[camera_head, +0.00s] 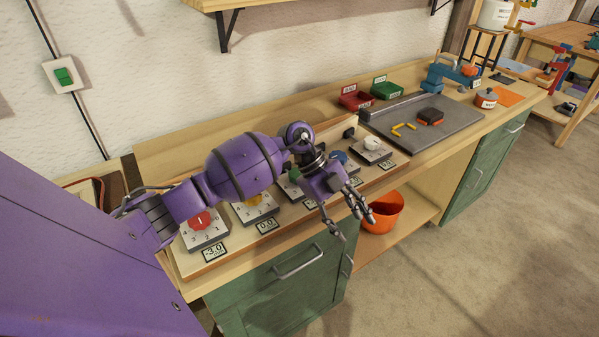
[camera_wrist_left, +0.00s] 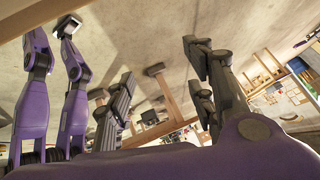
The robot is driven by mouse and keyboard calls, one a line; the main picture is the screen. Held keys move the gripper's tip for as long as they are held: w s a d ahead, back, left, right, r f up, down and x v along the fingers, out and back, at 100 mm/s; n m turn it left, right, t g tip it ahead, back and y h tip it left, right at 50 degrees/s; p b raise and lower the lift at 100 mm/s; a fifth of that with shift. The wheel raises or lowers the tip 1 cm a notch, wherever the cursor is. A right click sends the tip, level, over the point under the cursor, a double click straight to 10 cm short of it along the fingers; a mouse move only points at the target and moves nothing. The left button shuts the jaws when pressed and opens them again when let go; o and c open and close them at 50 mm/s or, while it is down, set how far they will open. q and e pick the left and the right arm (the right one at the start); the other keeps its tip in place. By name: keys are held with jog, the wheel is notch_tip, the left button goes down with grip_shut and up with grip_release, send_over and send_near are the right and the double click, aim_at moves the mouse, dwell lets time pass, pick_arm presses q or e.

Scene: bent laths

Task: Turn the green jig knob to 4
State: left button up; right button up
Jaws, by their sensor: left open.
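The green jig knob (camera_head: 294,175) shows in the head view in the middle of a row of dial knobs on the wooden board. My left arm and wrist partly cover it and its dial, so its pointer and scale cannot be read. My left gripper (camera_head: 356,222) is open and empty. It hangs past the bench's front edge, to the right of and nearer than the green knob, fingers pointing down and outward, apart from the knob. The left wrist view shows dark finger parts, purple links and the room, but no knob.
A red knob (camera_head: 200,220) and a yellow knob (camera_head: 254,208) stand left of the green one; a blue knob (camera_head: 338,157) and a white knob (camera_head: 372,143) stand right. An orange bucket (camera_head: 384,214) is below the gripper. A grey mat (camera_head: 455,127) lies farther right.

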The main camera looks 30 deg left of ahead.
aim_at(297, 174)
pick_arm(q)
jog(key=w+a+r+y, duration=0.1)
jog(key=a, duration=0.1)
jog(key=w+a+r+y, duration=0.1)
jog(key=a, duration=0.2)
jog(key=w+a+r+n+y, duration=0.1)
jog(key=a, duration=0.1)
jog(key=shift+a+r, duration=0.1)
jog(key=shift+a, duration=0.1)
jog(key=a+r+n+y, duration=0.1)
jog(key=a+r, duration=0.1)
jog(key=a, duration=0.1)
jog(key=w+a+r+n+y, duration=0.1)
jog(key=a+r+y, duration=0.1)
jog(key=a+r, duration=0.1)
jog(key=w+a+r+n+y, duration=0.1)
jog(key=a+r, duration=0.1)
jog(key=a, duration=0.3)
jog(key=shift+r+n+y, duration=0.25)
jog(key=shift+n+y, duration=0.05)
jog(key=shift+y, duration=0.1)
notch_tip(297, 174, down, 6)
jog(key=shift+f, duration=0.65)
jog(key=c, duration=1)
